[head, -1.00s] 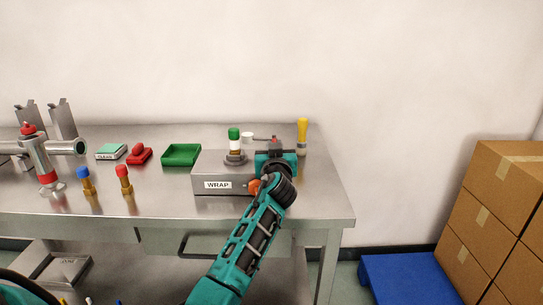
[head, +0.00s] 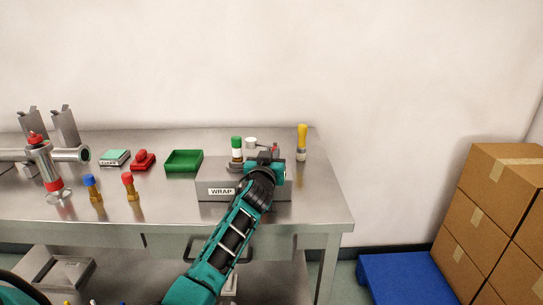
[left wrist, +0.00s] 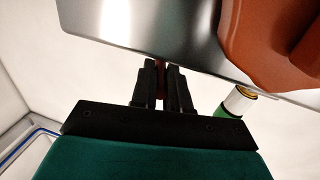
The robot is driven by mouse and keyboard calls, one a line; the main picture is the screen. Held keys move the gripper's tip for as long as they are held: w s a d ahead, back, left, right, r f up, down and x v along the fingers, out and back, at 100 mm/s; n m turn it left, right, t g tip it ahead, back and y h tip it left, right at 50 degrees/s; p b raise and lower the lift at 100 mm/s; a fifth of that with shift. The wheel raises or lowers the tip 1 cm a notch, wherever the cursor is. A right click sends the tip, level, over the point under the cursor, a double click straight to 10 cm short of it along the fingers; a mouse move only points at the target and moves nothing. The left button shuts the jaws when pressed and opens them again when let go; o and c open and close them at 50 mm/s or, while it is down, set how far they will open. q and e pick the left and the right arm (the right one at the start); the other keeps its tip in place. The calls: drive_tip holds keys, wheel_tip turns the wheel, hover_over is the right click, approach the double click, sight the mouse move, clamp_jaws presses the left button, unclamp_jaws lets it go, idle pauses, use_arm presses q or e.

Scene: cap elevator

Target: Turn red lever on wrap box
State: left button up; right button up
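The grey wrap box (head: 214,201), with a "WRAP" label, sits near the right end of the steel table. The red lever (head: 275,147) shows as a small red piece at the box's right side, mostly hidden by my left gripper (head: 276,165). In the left wrist view the two black fingers (left wrist: 162,82) are close together, with a dark red strip filling the gap between them, which looks like the lever. A green-capped bottle (head: 237,148) stands on the box; it also shows in the left wrist view (left wrist: 236,102). My right gripper is out of view.
A yellow-topped bottle (head: 302,140) stands right behind the box. A green tray (head: 184,161) and red object (head: 143,160) lie left of it. A large orange shape (left wrist: 275,45), unclear what, is close to the left wrist camera. Cardboard boxes (head: 490,205) stand right.

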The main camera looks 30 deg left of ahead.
use_arm(q)
drive_tip(key=o, duration=0.4)
drive_tip(key=shift+o, duration=0.2)
drive_tip(key=v, duration=1.3)
drive_tip(key=shift+a, duration=0.1)
drive_tip(key=s+d+f+m+g+h, duration=0.3)
drive_tip(key=s+d+f, duration=0.4)
drive_tip(key=s+f, duration=0.4)
drive_tip(key=s+d+f+m+g+h, duration=0.3)
drive_tip(key=s+d+f, duration=0.4)
drive_tip(key=s+f, duration=0.4)
wheel_tip(320, 180, down, 4)
drive_tip(key=shift+s+d+r+m+h, duration=0.25)
drive_tip(key=shift+s+m+h, duration=0.2)
drive_tip(key=shift+h, duration=0.65)
